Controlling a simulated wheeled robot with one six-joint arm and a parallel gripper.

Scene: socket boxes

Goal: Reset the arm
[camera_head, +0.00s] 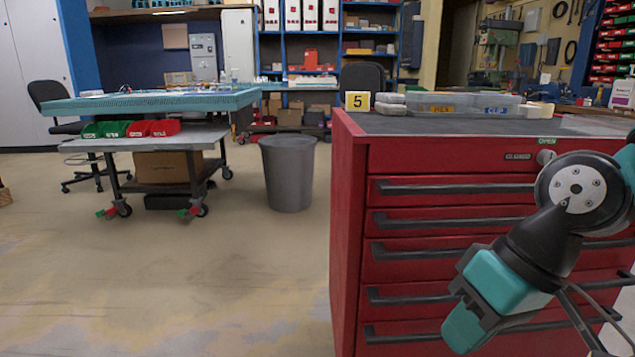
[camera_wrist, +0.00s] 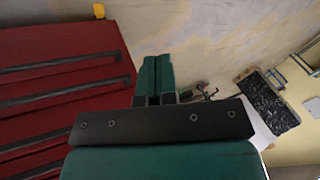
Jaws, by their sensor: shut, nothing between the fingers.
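My arm hangs at the right of the head view, in front of a red drawer cabinet (camera_head: 345,220). My gripper (camera_head: 461,330) is teal and black and points down and to the left, level with the lower drawers. In the wrist view my gripper (camera_wrist: 155,62) shows its two teal fingers side by side, closed together with nothing between them. The cabinet's drawer fronts and dark handles also show at the left of the wrist view (camera_wrist: 50,60). I cannot tell how far the gripper is from the drawers.
A grey bin (camera_head: 288,175) stands left of the cabinet. A wheeled table (camera_head: 150,103) with green and red trays is farther left. The floor at front left is clear.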

